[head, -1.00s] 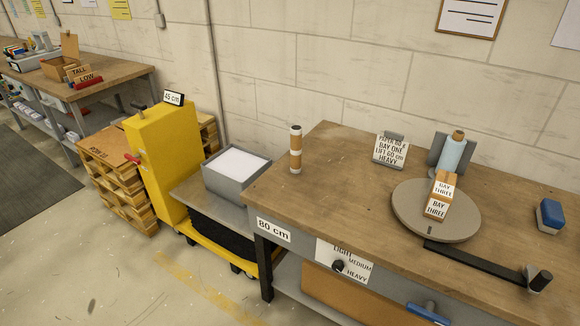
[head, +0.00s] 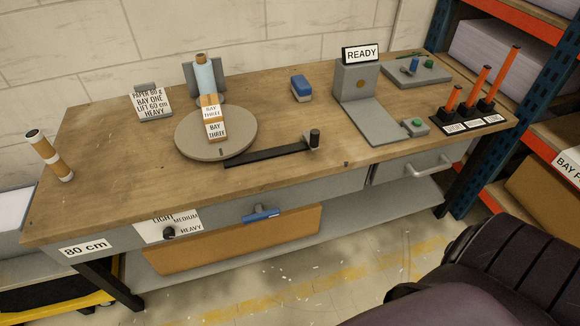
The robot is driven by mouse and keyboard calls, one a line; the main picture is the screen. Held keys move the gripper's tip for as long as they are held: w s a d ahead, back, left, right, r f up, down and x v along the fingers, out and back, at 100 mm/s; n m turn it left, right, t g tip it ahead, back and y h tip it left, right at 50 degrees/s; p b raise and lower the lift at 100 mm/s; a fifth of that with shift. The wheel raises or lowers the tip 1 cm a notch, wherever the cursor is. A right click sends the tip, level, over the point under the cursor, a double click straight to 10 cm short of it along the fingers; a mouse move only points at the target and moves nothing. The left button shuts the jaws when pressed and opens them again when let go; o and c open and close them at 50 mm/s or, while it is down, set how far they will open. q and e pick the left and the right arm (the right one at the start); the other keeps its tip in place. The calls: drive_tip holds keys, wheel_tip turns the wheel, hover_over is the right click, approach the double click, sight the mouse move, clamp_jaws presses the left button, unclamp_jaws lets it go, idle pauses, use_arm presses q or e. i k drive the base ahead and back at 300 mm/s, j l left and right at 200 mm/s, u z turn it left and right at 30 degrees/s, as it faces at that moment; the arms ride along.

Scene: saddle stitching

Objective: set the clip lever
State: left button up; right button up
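A blue-handled lever (head: 261,215) sits on the front of the bench, at the top edge of a brown board (head: 235,245). A black bar (head: 268,154) with an upright knob at its right end reaches out from the round grey turntable (head: 188,143). I cannot tell from labels which of these is the clip lever. A dark dial (head: 168,233) on the bench front sits by a plate lettered LIGHT, MEDIUM, HEAVY. Neither of my grippers shows in the head view, so nothing is seen touching these parts.
Orange posts (head: 479,88) stand at right, beside a shelf rack.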

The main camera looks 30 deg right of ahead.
sight(260, 215)
drive_tip(key=z, duration=0.75)
